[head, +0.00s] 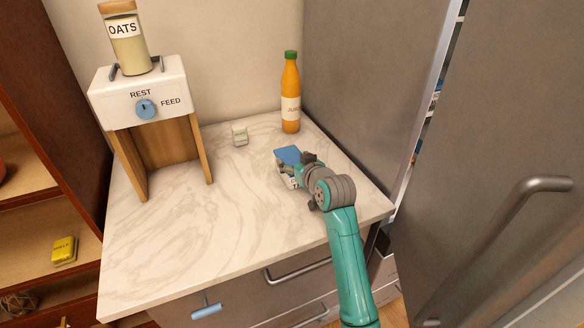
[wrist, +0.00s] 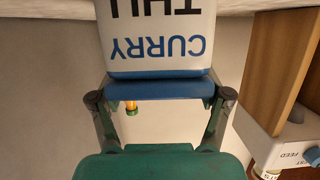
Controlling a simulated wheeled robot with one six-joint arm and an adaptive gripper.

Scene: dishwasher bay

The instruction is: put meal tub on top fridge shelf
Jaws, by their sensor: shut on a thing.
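The meal tub is a pale box with a blue lid (head: 288,154) over the right part of the counter in the head view. In the wrist view the tub (wrist: 160,45) fills the top middle, its CURRY label upside down. My gripper (head: 297,172) is shut on the tub, with one finger at each side near the lid in the wrist view (wrist: 160,95). I cannot tell whether the tub touches the counter. The fridge (head: 370,80) stands at the right with its grey door (head: 485,150) ajar; its shelves are mostly hidden, with only slivers of contents showing in the gap.
An orange juice bottle (head: 291,100) stands behind the tub, near the fridge side. A small pale block (head: 240,135) lies left of it. A feeder stand (head: 140,92) with an oats jar (head: 127,45) is at the left. The front left counter (head: 200,250) is clear. The door handle (head: 515,205) sticks out.

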